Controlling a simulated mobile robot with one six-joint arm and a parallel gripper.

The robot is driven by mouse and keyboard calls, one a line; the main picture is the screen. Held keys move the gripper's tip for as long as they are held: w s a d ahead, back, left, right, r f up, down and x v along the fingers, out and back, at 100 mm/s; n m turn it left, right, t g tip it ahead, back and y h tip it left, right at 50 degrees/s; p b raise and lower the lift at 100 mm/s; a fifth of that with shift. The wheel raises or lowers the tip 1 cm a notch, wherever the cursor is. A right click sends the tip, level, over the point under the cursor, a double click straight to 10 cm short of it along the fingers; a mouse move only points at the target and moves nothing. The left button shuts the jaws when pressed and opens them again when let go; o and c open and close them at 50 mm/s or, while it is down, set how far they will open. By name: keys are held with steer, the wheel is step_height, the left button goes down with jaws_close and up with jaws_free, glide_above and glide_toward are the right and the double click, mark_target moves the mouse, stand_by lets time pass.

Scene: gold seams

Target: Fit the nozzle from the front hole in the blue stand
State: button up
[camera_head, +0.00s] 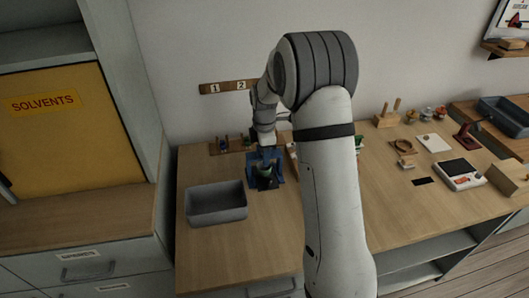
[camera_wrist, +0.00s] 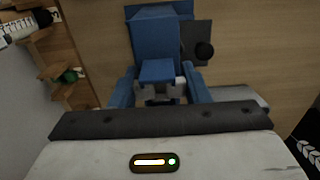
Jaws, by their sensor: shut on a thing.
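My gripper (camera_wrist: 158,97) is at the blue fixture (camera_wrist: 155,35) on the bench. In the head view my gripper (camera_head: 265,160) is low over the same place. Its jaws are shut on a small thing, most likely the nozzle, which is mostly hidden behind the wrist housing. Grey metal parts and a blue block show between the fingers.
A grey open bin (camera_head: 217,216) stands at the front left of the fixture. A wooden rack (camera_wrist: 55,55) with small items is close on the left of the wrist view. A white device (camera_head: 459,174) and small objects lie on the right. The bench front is clear.

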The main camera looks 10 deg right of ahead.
steer(key=shift+f, duration=0.1)
stand_by(0.3)
steer(key=o, duration=1)
steer(key=shift+o, duration=0.2)
steer(key=shift+r+p, duration=1.6)
steer(key=shift+r, duration=0.95)
step_height(320, 180, up, 8)
steer(key=shift+f+b, duration=0.15)
steer(key=shift+b, duration=0.25)
steer(key=shift+s, duration=0.1)
